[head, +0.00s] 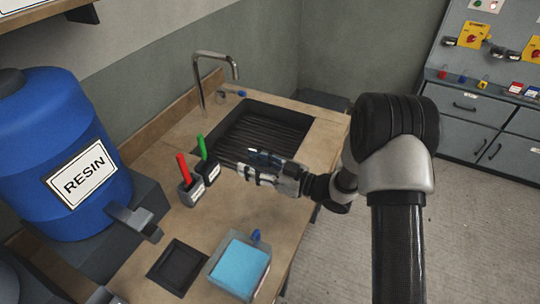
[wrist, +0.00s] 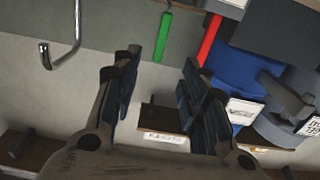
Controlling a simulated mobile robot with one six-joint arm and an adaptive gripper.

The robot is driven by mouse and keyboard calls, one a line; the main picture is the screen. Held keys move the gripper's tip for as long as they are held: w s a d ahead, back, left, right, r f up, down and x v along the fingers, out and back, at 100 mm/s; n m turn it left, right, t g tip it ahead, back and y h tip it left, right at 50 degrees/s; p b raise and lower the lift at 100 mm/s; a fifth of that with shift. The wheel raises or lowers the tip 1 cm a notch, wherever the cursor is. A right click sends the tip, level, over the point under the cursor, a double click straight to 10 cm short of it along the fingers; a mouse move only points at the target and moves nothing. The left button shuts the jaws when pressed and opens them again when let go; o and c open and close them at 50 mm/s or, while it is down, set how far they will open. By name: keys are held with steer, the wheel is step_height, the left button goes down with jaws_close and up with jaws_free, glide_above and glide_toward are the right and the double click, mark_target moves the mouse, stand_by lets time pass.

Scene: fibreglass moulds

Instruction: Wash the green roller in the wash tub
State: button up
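The green roller (head: 203,147) stands handle up in a dark holder (head: 208,171) by the sink's near left corner. Its green handle (wrist: 163,37) hangs from the top of the wrist view; the roller's lower end is hidden. A box with a light blue inside (head: 240,268) at the bench's near end may be the wash tub; I cannot tell for sure. My gripper (head: 247,165) reaches leftward over the bench, right of the green roller and apart from it. In the wrist view my gripper (wrist: 158,75) is open, with nothing between its fingers.
A red-handled tool (head: 183,168) stands in a grey holder beside the green one. The dark sink (head: 262,130) with a tall tap (head: 217,66) lies behind. A blue RESIN drum (head: 60,150) stands left. A black tray (head: 178,266) lies left of the light blue box.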

mark_target(204, 146)
steer(key=b+x, duration=0.3)
steer(key=x, duration=1.4)
steer(key=shift+s+a+r+b, duration=0.1)
steer(key=shift+s+a+b, duration=0.05)
steer(key=shift+a+b, duration=0.15)
steer(key=shift+c, duration=0.2)
jaws_close()
steer(key=shift+r, duration=0.2)
steer(key=shift+r+p, duration=3.25)
steer(key=shift+r, duration=2.15)
